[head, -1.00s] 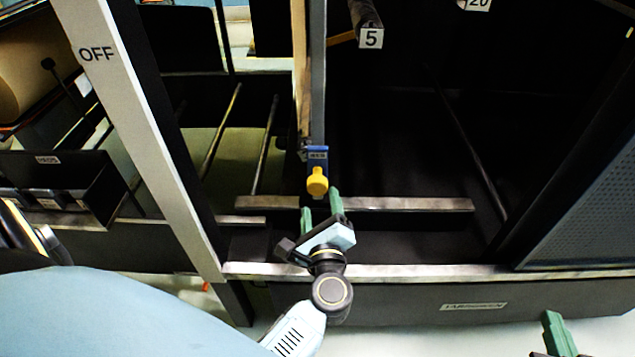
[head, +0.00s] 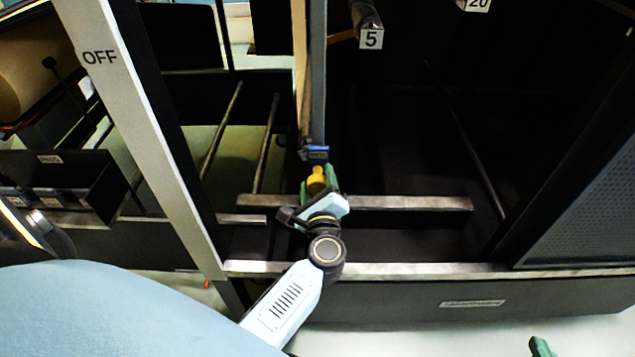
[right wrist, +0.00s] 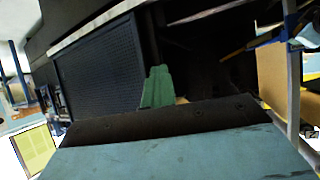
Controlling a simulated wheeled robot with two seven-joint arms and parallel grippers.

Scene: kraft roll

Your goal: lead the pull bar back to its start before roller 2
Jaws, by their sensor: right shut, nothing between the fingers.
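The pull bar appears to be the long bar (head: 318,70) running down from the top of the head view, with a pale brown strip beside it. A blue block (head: 315,152) and a yellow knob (head: 317,178) are at its near end. My left gripper (head: 318,186) is at the yellow knob, with its green fingers on either side, spread apart. Whether they touch the knob is unclear. My right gripper shows as a green fingertip (head: 541,347) at the bottom right, and in the right wrist view (right wrist: 157,88); it is shut and empty, away from the bar.
A pale post marked OFF (head: 100,57) stands left. Metal rails (head: 410,203) cross near the left gripper. A perforated panel (head: 590,215) is at right.

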